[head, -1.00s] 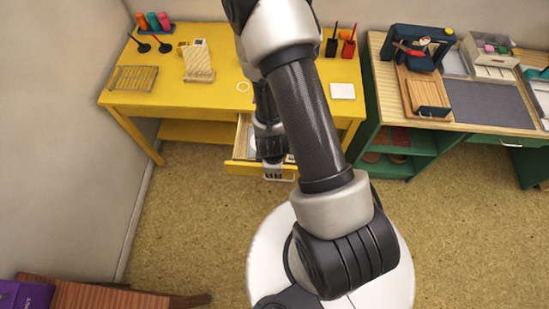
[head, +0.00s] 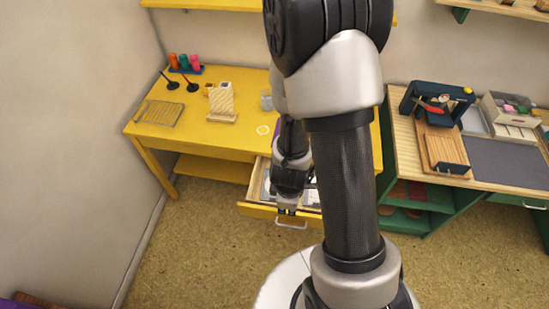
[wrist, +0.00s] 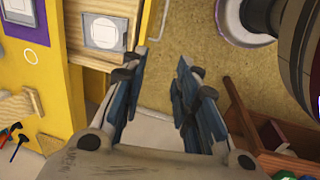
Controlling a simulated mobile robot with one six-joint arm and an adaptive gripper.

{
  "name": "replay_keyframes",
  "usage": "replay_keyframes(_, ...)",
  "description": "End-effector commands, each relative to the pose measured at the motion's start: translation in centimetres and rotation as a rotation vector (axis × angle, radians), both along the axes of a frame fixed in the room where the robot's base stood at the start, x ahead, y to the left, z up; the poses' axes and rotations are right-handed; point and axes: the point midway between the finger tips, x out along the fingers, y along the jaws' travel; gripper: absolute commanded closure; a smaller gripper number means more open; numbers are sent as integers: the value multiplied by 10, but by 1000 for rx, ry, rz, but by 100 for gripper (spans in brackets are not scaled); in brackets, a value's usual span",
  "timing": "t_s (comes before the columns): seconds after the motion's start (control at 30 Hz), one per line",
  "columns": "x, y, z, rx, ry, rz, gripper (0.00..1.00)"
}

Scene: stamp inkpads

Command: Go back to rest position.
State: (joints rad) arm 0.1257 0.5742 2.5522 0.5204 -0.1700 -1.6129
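My gripper (head: 287,211) hangs over the front of the open drawer (head: 257,211) of the yellow desk in the head view. In the wrist view, the two blue-grey fingers of my gripper (wrist: 163,62) stand apart with nothing between them. The drawer front shows its grey handle (head: 291,226) in the head view. My arm covers part of the drawer and the right part of the desk in the head view.
The yellow desk (head: 228,139) holds a wooden rack (head: 160,113), stamps and colored bottles (head: 186,63). A green workbench (head: 440,202) stands at right with a dark press (head: 425,105). The left wall is close to the desk. Speckled floor (head: 205,235) in front is clear.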

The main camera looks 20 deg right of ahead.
Motion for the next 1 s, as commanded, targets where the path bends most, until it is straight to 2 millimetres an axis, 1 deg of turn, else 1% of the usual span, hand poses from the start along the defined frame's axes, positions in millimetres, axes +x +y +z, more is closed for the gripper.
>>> replay_keyframes(0.23, 2, 1, 2, 5, -7, -8, 72)
replay_keyframes(0.27, 4, 3, 5, 11, -14, -15, 72)
replay_keyframes(0.37, 15, 12, 20, 50, -50, -61, 72)
replay_keyframes(0.47, 27, 27, 48, 114, -98, -140, 72)
replay_keyframes(0.5, 30, 33, 61, 144, -115, -178, 72)
replay_keyframes(0.57, 31, 42, 81, 184, -137, -232, 72)
replay_keyframes(0.6, 30, 48, 94, 210, -147, -269, 72)
replay_keyframes(0.67, 27, 55, 113, 242, -163, -322, 72)
replay_keyframes(0.7, 23, 59, 125, 261, -171, -360, 72)
replay_keyframes(0.8, 9, 66, 154, 300, -190, -455, 72)
replay_keyframes(0.87, -2, 69, 169, 317, -202, -514, 72)
replay_keyframes(0.9, -11, 70, 178, 327, -210, -555, 72)
replay_keyframes(1.0, -35, 69, 198, 343, -232, -662, 72)
